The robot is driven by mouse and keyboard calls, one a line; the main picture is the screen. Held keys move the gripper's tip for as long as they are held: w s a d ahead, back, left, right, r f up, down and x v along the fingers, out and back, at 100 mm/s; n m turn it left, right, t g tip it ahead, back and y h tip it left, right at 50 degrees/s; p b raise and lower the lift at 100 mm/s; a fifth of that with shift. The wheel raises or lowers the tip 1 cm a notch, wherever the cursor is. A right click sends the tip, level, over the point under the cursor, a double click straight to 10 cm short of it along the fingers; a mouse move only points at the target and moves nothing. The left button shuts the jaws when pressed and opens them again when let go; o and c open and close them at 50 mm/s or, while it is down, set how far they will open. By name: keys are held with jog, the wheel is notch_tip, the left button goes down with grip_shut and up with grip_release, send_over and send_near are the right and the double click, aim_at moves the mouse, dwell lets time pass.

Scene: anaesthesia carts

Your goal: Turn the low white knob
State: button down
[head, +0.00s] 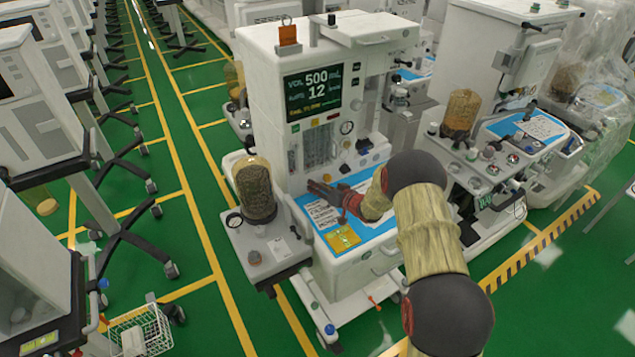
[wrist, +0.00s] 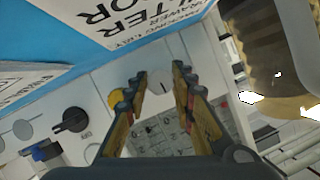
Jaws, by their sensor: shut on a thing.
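The low white knob (wrist: 160,84) is a small round disc on a pale panel (wrist: 92,98) in the wrist view. The knob cannot be made out in the head view.
Beside the white knob are a yellow knob (wrist: 114,97), a black knob (wrist: 72,121) and a blue one (wrist: 42,152). Printed sheets (wrist: 125,20) lie on the blue surface. A ribbed canister (head: 254,190) stands at the cart's left.

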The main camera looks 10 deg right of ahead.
jog(key=shift+m+p, duration=0.3)
jog(key=shift+y, duration=0.3)
jog(key=c, duration=1.5)
grip_release()
jog(key=v, duration=1.2)
